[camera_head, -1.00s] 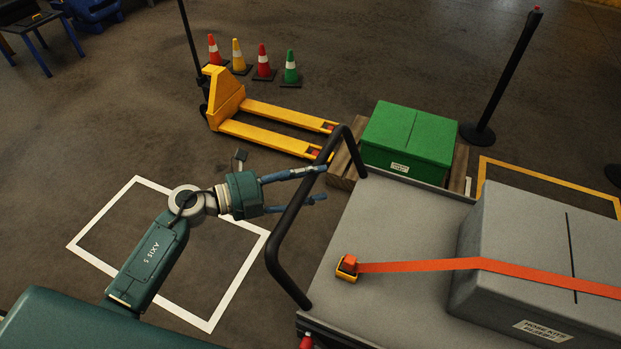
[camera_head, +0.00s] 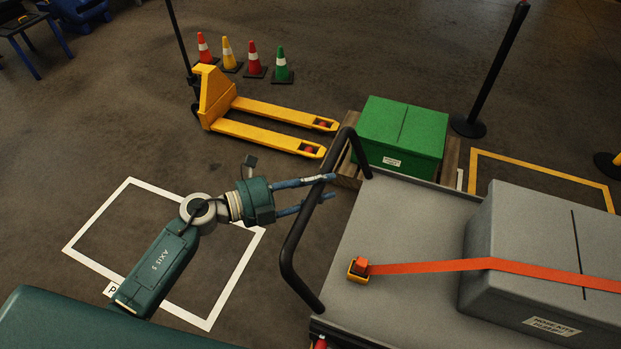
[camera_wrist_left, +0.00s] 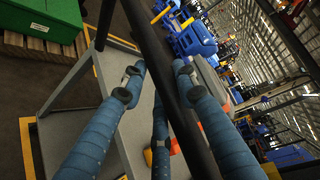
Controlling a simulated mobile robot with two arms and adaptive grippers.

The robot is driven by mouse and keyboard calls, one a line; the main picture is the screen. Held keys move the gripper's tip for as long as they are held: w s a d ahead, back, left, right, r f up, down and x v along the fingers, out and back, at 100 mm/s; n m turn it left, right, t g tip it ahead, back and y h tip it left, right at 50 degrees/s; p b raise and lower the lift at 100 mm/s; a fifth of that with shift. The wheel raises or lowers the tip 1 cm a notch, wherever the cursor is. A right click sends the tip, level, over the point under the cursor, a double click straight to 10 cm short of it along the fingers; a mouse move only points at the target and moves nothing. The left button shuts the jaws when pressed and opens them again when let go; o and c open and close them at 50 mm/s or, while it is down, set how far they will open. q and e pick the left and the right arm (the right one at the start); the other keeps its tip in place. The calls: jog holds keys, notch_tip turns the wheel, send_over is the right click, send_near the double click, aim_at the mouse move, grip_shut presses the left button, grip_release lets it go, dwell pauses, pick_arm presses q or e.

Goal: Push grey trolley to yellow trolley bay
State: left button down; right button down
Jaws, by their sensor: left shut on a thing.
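The grey trolley (camera_head: 400,220) stands at the right in the head view. It carries a grey box (camera_head: 540,255) held by an orange strap. Its black push handle (camera_head: 292,236) rises at the trolley's left end. My left gripper (camera_head: 330,186) is shut on the handle, near its upper part. In the left wrist view the black handle bar (camera_wrist_left: 165,75) passes between my blue fingers. The yellow floor outline (camera_head: 540,177) lies beyond the trolley at the upper right, partly hidden by the trolley and grey box. My right gripper is not in view.
A green box (camera_head: 402,135) on a wooden pallet stands just beyond the trolley. A yellow pallet jack (camera_head: 235,110) and several cones (camera_head: 255,60) are farther back. A black post (camera_head: 495,75) stands near the yellow outline. A white floor outline (camera_head: 120,195) lies at the left.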

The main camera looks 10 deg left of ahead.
pick_arm(q)
jog(key=c, duration=1.6)
grip_release()
jog(key=o, duration=0.3)
jog(key=shift+a, duration=0.3)
jog(key=v, duration=1.2)
jog(key=shift+a, duration=0.4)
jog(key=shift+w, duration=0.1)
